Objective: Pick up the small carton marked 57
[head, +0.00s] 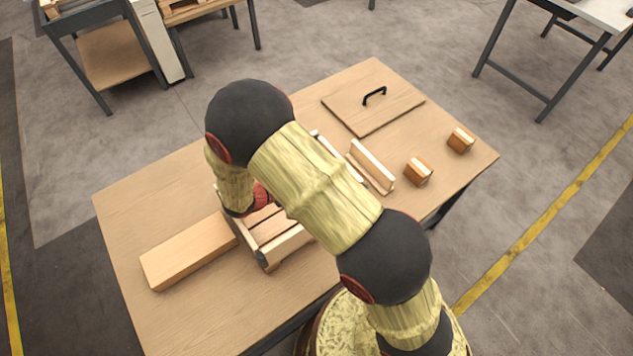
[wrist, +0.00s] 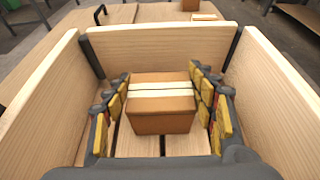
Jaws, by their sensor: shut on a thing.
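In the wrist view a small brown carton (wrist: 162,118) with a pale band across its top is between the fingers of my gripper (wrist: 161,88). My gripper is shut on it, with a finger pad along each side. Both are inside an open wooden crate (wrist: 160,50) with a slatted floor. I cannot see a number on the carton. In the head view the crate (head: 287,247) stands on the table, and my arm hides the held carton and most of my gripper.
Two other small cartons (head: 418,171) (head: 461,140) stand at the table's right. A flat lid with a black handle (head: 373,105) lies near the back. A narrow wooden piece (head: 371,168) is right of the crate, and a long wooden block (head: 188,252) is left. The table's (head: 130,205) left end is clear.

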